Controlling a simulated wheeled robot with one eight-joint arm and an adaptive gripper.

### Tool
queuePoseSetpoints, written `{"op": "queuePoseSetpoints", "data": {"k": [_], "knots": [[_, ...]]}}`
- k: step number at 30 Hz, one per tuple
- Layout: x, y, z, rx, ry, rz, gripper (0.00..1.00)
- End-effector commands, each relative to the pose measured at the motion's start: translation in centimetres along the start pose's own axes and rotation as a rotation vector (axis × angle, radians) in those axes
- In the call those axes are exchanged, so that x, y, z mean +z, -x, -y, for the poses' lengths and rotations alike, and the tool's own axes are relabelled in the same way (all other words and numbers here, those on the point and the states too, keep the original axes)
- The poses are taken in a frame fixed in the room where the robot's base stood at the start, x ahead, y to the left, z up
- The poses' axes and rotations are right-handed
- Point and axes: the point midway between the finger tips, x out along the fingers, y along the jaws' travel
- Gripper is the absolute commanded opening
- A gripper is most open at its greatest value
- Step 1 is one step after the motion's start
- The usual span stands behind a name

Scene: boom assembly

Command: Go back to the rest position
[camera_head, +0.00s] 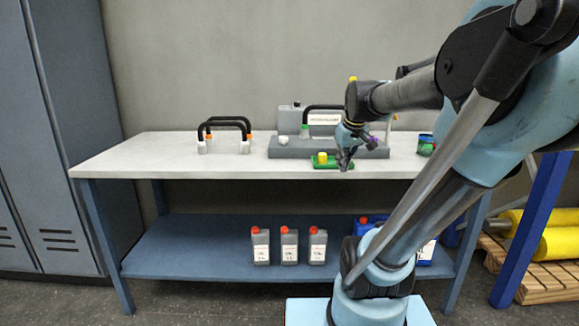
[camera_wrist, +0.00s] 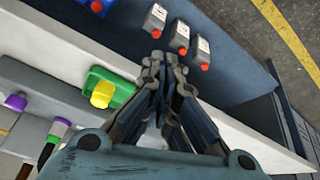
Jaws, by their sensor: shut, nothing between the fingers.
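My gripper (camera_head: 345,160) is at the front part of the white workbench (camera_head: 130,158), beside a green tray with a yellow piece (camera_head: 323,157). In the wrist view my gripper (camera_wrist: 165,58) points down past the bench's front edge, its fingers together and empty. The green tray (camera_wrist: 122,88) and its yellow piece (camera_wrist: 103,94) lie to the left of the fingers there, apart from them. My arm reaches in from the right in the head view and hides part of the bench's right side.
A grey fixture (camera_head: 290,148) with a black handle stands at the bench's back. Black handles with white and orange ends (camera_head: 226,123) stand left of it. A green jar (camera_head: 426,145) is at right. Grey bottles (camera_head: 290,246) stand on the lower shelf (camera_head: 190,250). The bench's left is clear.

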Motion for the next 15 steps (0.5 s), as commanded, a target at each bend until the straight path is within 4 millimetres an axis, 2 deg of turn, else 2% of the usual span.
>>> {"op": "queuePoseSetpoints", "data": {"k": [1, 9, 12, 15], "knots": [[2.4, -0.7, 0.8, -0.002, -0.029, 0.02, 0.0], [13.6, -4.4, 4.1, 0.009, -0.201, 0.127, 0.0], [17.2, -5.8, 5.1, 0.016, -0.258, 0.162, 0.0], [19.9, -6.9, 5.8, 0.024, -0.302, 0.189, 0.0]]}}
